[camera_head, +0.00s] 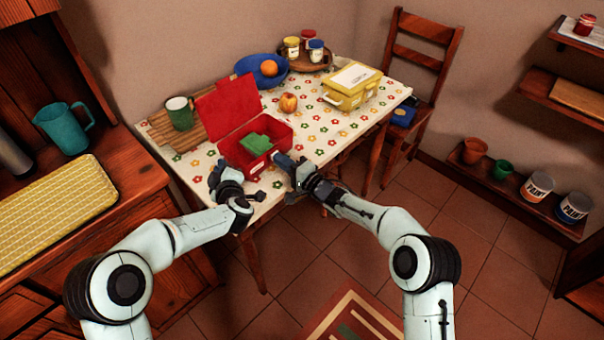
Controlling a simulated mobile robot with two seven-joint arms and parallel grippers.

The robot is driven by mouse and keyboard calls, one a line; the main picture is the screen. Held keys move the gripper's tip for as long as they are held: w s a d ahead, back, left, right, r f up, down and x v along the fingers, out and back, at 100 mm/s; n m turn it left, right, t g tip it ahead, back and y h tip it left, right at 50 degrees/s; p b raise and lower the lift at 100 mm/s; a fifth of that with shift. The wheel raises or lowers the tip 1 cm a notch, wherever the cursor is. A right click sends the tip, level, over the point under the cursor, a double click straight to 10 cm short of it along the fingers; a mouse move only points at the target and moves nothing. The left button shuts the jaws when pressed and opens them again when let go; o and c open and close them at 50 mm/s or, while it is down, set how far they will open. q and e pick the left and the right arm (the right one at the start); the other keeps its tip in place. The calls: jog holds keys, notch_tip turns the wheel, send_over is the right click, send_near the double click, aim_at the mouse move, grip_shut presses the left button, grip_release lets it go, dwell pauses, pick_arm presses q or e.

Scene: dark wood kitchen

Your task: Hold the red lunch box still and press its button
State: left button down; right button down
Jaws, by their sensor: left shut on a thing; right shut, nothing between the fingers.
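The red lunch box (293,131) stands near the front edge of the flower-patterned table, its lid (225,104) swung up and leaning back. A green item (256,144) sits inside it. My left gripper (223,172) is at the box's front left corner, shut on the box; the contact is small and partly hidden. My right gripper (283,160) is shut and empty, with its tips close to the box's front right side. The button is hidden or too small to make out, and I cannot tell whether the right tips touch the box.
A green mug (180,113) on a wooden board (158,127) stands left of the lid. A yellow box (347,92) stands right. A chair (414,110) stands beyond.

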pick_arm(q)
jog(key=shift+s+f, duration=0.1)
jog(key=shift+f, duration=0.2)
pick_arm(e)
jog(key=v, duration=1.3)
jog(key=shift+d, duration=0.2)
pick_arm(q)
jog(key=shift+a, duration=0.1)
pick_arm(e)
jog(key=shift+s, duration=0.1)
pick_arm(q)
jog(key=c, duration=1.1)
grip_release()
jog(key=shift+o, duration=0.3)
jog(key=shift+r, duration=0.15)
